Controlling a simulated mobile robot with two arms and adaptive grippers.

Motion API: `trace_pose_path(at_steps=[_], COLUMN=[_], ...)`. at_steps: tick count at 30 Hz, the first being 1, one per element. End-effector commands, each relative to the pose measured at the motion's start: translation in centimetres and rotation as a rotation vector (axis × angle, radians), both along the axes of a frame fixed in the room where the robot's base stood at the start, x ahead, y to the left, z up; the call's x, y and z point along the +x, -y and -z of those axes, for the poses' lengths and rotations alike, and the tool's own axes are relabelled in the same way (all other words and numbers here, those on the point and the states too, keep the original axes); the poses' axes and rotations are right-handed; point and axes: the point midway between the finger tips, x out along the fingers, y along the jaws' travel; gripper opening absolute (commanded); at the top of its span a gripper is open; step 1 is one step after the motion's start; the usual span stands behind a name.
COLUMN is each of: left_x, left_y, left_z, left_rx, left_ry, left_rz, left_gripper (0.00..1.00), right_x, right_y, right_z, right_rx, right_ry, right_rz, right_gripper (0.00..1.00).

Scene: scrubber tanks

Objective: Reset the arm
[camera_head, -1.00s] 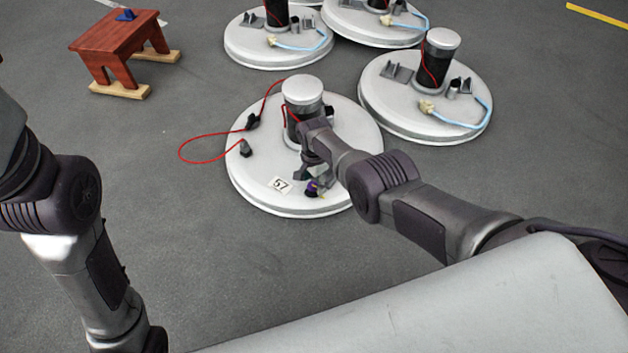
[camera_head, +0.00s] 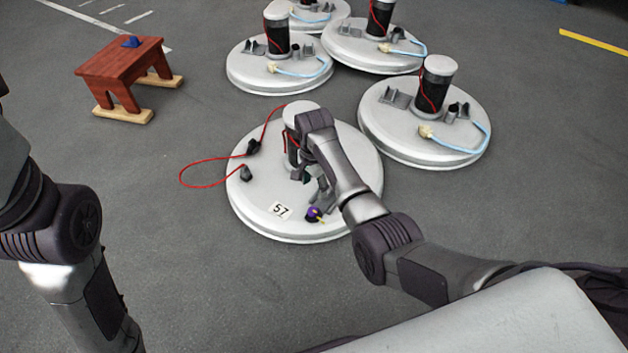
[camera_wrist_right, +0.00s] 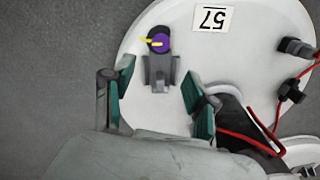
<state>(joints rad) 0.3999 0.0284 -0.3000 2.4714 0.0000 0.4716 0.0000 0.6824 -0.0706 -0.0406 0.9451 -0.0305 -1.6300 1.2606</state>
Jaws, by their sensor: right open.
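My right arm reaches from the lower right over the white round tank lid marked 57 (camera_head: 262,222). My right gripper (camera_head: 311,184) points down above the lid, partly hidden by its own wrist. In the right wrist view, its two green-padded fingers (camera_wrist_right: 156,88) are apart with nothing held between them. A grey bracket (camera_wrist_right: 160,72) on the lid shows between and beyond the fingertips. A purple and black knob with a yellow pointer (camera_wrist_right: 158,43) sits beside the bracket; it also shows in the head view (camera_head: 314,214). My left arm is at the left edge; its gripper is out of view.
A white-capped black cylinder (camera_head: 301,110) stands on the lid close to my right wrist. A red cable (camera_head: 195,186) loops off the lid's left side. Several similar lids (camera_head: 455,148) lie behind. A red wooden stool (camera_head: 120,70) stands back left. Floor in front is clear.

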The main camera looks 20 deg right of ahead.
Motion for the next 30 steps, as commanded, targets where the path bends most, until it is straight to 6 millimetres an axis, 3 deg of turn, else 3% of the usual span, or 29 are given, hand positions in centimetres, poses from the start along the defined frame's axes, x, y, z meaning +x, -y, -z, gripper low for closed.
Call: trace_pose_path(at_steps=[6,23,27,30], left_x=[0.0,0.1,0.9,1.7], left_y=[0.0,0.0,-0.1,-0.1], left_z=[0.0,0.0,0.0,0.3], left_rx=[0.000,0.000,-0.001,-0.003], left_ry=[-0.001,-0.005,-0.039,-0.082], left_rz=[0.000,-0.001,0.001,0.004], left_gripper=[0.79,0.79,0.79,0.79], right_x=[0.0,0.3,2.4,4.9], right_y=[0.0,0.0,0.2,0.0], right_z=[-1.4,-1.5,-2.5,-5.3], right_rx=[0.001,0.000,-0.010,-0.046], right_ry=[0.000,0.025,0.231,0.516], right_rz=[0.000,-0.012,-0.105,-0.241], right_gripper=[0.57,0.57,0.57,0.57])
